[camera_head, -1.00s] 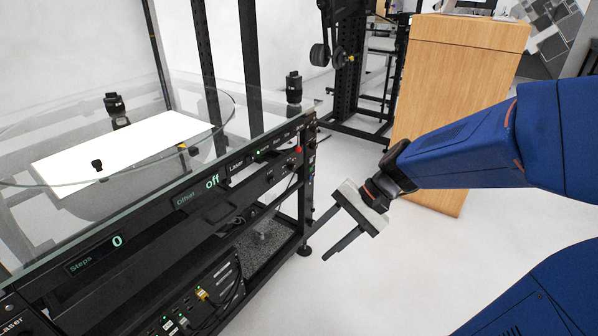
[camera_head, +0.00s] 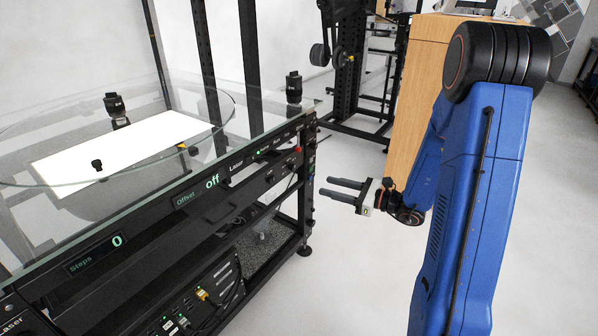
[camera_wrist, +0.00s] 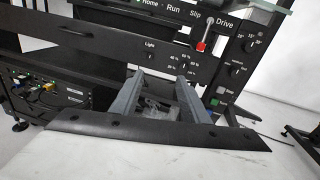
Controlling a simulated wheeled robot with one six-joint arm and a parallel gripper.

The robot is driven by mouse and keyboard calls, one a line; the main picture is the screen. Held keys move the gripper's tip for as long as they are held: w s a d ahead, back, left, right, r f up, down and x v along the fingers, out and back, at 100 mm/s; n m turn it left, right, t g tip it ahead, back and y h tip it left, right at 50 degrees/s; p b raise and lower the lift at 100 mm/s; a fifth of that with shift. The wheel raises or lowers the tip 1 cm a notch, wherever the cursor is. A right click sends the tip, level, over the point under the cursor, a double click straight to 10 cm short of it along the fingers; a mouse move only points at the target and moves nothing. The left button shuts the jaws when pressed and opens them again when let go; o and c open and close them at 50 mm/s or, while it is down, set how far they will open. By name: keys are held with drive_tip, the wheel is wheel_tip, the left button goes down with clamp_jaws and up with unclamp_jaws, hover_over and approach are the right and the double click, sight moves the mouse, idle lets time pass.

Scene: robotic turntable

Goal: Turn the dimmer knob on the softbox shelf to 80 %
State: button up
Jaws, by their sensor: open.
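In the wrist view, a black panel carries a "Light" label and a ring of percent marks around a small dark dimmer knob (camera_wrist: 182,63). The knob's pointer is too small to read. My gripper (camera_head: 324,186) is open and empty, to the right of the black turntable rack (camera_head: 308,190) and apart from it, its two fingers pointing left in the head view. In the wrist view my gripper (camera_wrist: 159,78) has its fingers spread just below the Light marks, the right finger nearer the knob. I cannot tell which part is the softbox shelf.
A lever with a red end (camera_wrist: 202,44) is just above and right of the Light marks. Another knob (camera_wrist: 249,45) sits farther right. A glass turntable with a white plate (camera_head: 120,150) tops the rack. A wooden cabinet (camera_head: 440,75) stands behind my arm.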

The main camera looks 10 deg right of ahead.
drive_tip(key=w+d+f+m+t+h, duration=0.1)
drive_tip(key=w+d+f+m+t, duration=0.1)
drive_tip(key=d+m, duration=0.15)
approach(295, 169)
drive_tip(key=shift+n, duration=0.35)
drive_tip(key=x, duration=0.8)
drive_tip(key=shift+a+r, duration=0.1)
drive_tip(key=shift+r, duration=0.05)
drive_tip(key=shift+s, duration=0.1)
clamp_jaws()
